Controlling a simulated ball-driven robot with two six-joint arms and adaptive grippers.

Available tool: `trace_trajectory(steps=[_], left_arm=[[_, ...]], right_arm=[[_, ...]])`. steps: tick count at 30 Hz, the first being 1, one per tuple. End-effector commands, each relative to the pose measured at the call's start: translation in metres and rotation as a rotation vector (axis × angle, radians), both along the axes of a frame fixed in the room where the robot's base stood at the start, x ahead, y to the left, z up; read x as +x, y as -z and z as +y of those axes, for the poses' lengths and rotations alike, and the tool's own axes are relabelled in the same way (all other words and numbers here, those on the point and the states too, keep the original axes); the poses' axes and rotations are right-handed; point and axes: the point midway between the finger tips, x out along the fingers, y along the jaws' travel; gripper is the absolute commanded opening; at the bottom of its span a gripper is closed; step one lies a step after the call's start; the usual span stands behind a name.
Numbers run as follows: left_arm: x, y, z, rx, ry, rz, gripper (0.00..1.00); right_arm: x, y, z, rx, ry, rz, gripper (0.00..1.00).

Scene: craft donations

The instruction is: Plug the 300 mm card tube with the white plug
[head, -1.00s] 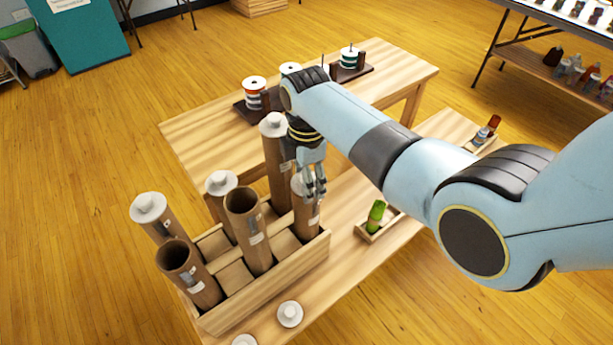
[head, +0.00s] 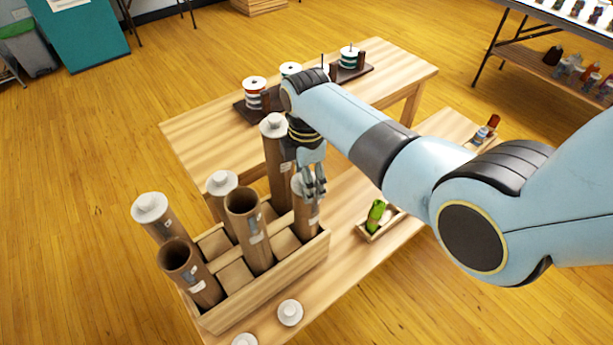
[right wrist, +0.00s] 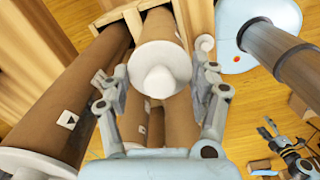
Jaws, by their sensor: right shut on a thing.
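My right gripper (head: 313,190) points down over a card tube (head: 306,217) at the right end of the wooden rack. In the right wrist view its fingers (right wrist: 160,80) stand either side of a white plug (right wrist: 160,68), shut on it. The plug sits at that tube's mouth and covers it; how deep it sits is unclear. Two tubes are open: one in the middle (head: 249,228) and one at front left (head: 190,274). The tube labels are too small to read. Two loose white plugs, one round (head: 290,312) and one cut off (head: 244,341), lie on the near table.
The wooden rack (head: 272,292) holds several tubes, three others plugged: far left (head: 149,207), middle back (head: 221,183) and tall back (head: 273,125). A small tray (head: 367,235) with a green item stands right of it. Ribbon spools (head: 254,92) stand on the table behind.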

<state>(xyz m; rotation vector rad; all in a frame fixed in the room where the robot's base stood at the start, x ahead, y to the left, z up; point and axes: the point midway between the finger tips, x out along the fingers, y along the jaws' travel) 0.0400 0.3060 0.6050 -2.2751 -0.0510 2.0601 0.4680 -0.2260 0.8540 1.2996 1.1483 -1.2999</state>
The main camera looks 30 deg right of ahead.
Motion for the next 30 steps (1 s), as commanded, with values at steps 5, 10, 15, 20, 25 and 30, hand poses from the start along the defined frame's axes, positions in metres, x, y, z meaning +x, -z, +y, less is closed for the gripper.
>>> trace_trajectory(steps=[5, 10, 15, 20, 25, 30], left_arm=[[-0.0002, -0.0008, 0.0000, 0.000, 0.000, 0.000, 0.66], [-0.0003, -0.0051, 0.0000, 0.000, 0.000, 0.001, 0.66], [-0.0004, -0.0058, 0.0001, 0.000, 0.000, 0.001, 0.66], [-0.0004, -0.0054, 0.0001, 0.000, 0.000, 0.001, 0.66], [-0.0006, -0.0057, 0.0002, 0.000, 0.000, 0.001, 0.66], [-0.0005, -0.0097, 0.0002, 0.000, 0.000, 0.001, 0.66]], right_arm=[[0.0000, -0.0003, -0.0001, 0.000, 0.000, 0.000, 0.47], [0.0001, -0.0012, -0.0001, 0.000, 0.000, 0.000, 0.47], [0.0002, -0.0004, -0.0001, 0.000, 0.000, 0.000, 0.47], [0.0002, 0.0000, -0.0001, 0.000, 0.000, 0.000, 0.47], [0.0001, -0.0001, -0.0001, 0.000, 0.000, 0.000, 0.47], [0.0001, -0.0036, 0.0000, 0.000, 0.000, 0.000, 0.47]])
